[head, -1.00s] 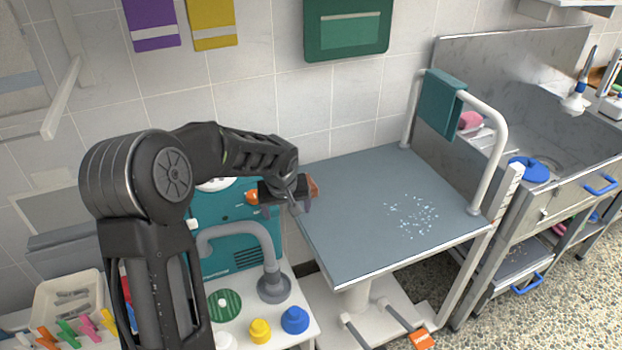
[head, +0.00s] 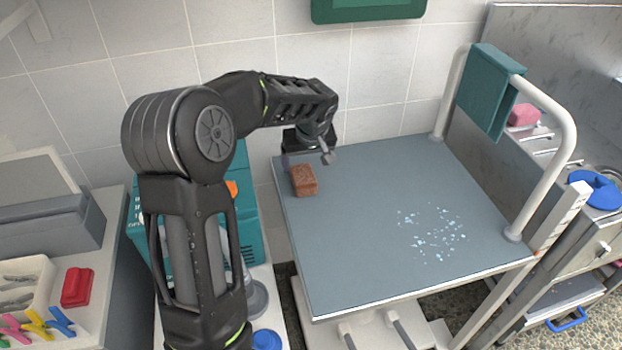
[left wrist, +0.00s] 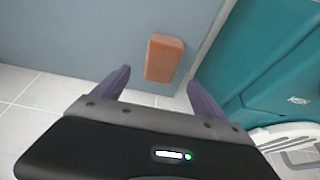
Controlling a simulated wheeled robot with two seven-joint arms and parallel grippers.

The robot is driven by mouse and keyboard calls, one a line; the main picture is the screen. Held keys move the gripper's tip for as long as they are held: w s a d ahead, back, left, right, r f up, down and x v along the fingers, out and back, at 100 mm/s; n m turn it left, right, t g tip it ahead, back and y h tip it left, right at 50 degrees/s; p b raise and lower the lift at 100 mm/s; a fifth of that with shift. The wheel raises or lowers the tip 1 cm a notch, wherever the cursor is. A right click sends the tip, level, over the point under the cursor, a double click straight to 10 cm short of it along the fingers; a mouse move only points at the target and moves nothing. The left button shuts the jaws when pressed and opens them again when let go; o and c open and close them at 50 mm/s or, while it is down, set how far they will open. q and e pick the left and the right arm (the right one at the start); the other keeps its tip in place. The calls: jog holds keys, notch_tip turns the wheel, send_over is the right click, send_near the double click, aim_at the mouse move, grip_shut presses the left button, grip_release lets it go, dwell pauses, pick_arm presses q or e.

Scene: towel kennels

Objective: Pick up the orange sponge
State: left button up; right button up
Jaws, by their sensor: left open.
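The orange-brown sponge (head: 304,181) lies on the grey table top (head: 370,250), near its left edge towards the back. In the left wrist view the sponge (left wrist: 164,58) shows beyond the fingertips, between their lines and a little right of the middle. My left gripper (head: 308,160) is above the table's back left corner, just behind the sponge in the head view. Its two fingers (left wrist: 158,82) are apart with nothing between them. My right gripper is in neither view.
A teal machine (head: 247,215) stands close to the table's left edge. Water drops (head: 435,230) lie on the table's right half. The table's middle is clear.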

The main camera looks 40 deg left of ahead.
aim_at(303, 175)
pick_arm(q)
jog(key=shift+s+r, duration=0.2)
jog(key=shift+x, duration=1.4)
jog(key=p+x, duration=0.1)
jog(key=x, duration=0.4)
jog(key=shift+d+f, duration=0.1)
jog(key=shift+f+b, duration=0.25)
jog(key=shift+b, duration=0.25)
jog(key=shift+c, duration=0.5)
jog(key=c, duration=1.5)
jog(key=shift+o, duration=0.2)
